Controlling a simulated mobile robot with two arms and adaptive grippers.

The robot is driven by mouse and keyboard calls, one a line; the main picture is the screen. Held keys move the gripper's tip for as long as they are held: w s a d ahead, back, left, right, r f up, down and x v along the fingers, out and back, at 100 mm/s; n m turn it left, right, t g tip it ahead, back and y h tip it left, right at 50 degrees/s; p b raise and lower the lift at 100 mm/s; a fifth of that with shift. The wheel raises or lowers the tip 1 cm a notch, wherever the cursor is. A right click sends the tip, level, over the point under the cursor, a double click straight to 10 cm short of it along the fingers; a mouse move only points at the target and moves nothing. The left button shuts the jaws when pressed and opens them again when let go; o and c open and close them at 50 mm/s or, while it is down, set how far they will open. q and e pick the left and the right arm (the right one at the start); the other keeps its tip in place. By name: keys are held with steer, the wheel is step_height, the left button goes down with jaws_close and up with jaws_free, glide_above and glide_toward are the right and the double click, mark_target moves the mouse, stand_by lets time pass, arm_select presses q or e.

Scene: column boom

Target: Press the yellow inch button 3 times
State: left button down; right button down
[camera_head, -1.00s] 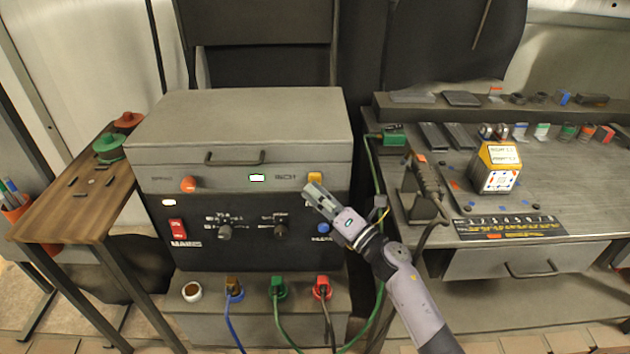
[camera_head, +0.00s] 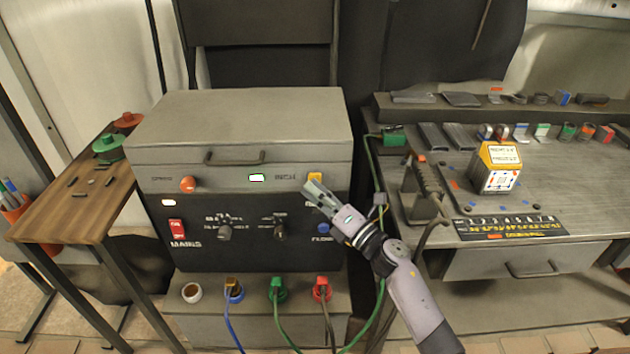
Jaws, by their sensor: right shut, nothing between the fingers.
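The yellow inch button (camera_head: 315,179) sits at the upper right of the grey and black machine's front (camera_head: 190,215), right of the INCH label. My right gripper (camera_head: 308,188) is shut and empty. Its tip is just below and in front of the button, overlapping its lower edge in the picture. I cannot tell whether the tip touches the button. My left gripper is not in view.
Cables hang from sockets below. A workbench (camera_head: 600,160) with a yellow box (camera_head: 498,168) stands right.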

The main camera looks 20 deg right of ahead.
stand_by(0.4)
steer(key=shift+s+a, duration=0.25)
steer(key=shift+s, duration=0.6)
steer(key=shift+s+a+p, duration=0.25)
steer(key=shift+s, duration=0.55)
steer(key=shift+s+a+p, duration=0.2)
steer(key=shift+s+p, duration=0.05)
steer(key=shift+s, duration=0.55)
steer(key=shift+s+a+p, duration=0.25)
steer(key=shift+s, duration=0.55)
